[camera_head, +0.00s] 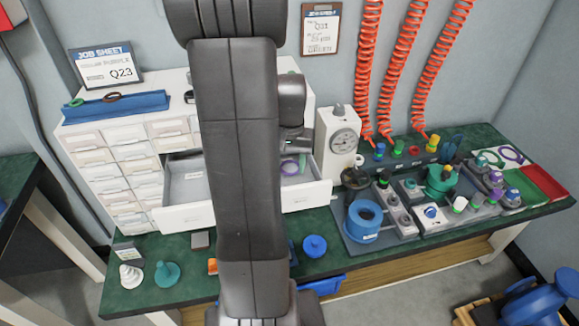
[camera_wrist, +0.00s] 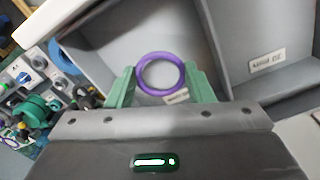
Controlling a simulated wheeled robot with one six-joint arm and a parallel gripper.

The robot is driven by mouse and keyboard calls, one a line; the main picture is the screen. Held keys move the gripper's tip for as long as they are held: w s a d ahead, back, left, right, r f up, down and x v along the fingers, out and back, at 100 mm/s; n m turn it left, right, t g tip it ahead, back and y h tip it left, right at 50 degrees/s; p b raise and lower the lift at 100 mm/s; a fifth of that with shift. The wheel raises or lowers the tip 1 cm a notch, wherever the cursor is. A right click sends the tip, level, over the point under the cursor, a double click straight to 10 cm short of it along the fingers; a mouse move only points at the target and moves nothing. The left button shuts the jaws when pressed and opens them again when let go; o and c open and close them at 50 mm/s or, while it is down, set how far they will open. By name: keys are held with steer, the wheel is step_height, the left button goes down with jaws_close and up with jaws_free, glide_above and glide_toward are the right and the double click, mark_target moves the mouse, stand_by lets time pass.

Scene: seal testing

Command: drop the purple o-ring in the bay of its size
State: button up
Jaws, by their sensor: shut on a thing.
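A purple o-ring (camera_wrist: 139,73) is held between the green fingers of my gripper (camera_wrist: 160,76) in the wrist view. In the head view the gripper (camera_head: 294,164) is over the right part of the open drawer (camera_head: 305,197), with the purple ring (camera_head: 283,168) just visible there. The drawer has grey bays split by a divider (camera_wrist: 213,38). One bay label (camera_wrist: 267,61) lies right of the divider; another label (camera_wrist: 177,97) shows partly behind the ring. Their text is too blurred to read. My arm hides the drawer's middle in the head view.
A job sheet (camera_head: 107,64) reading Q23 stands on the white drawer cabinet (camera_head: 185,85). A dial gauge (camera_head: 343,145) stands close to the drawer's right. Fixtures and a blue spool (camera_head: 364,222) crowd the bench right of it. Another purple ring (camera_head: 512,149) lies on a white card at right.

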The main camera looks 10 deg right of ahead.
steer(key=shift+f, duration=0.75)
steer(key=shift+f, duration=0.1)
steer(key=shift+f+b, duration=0.45)
steer(key=shift+f, duration=0.1)
steer(key=o, duration=1)
step_height(320, 180, up, 13)
steer(key=shift+r+p, duration=0.15)
steer(key=shift+p, duration=0.6)
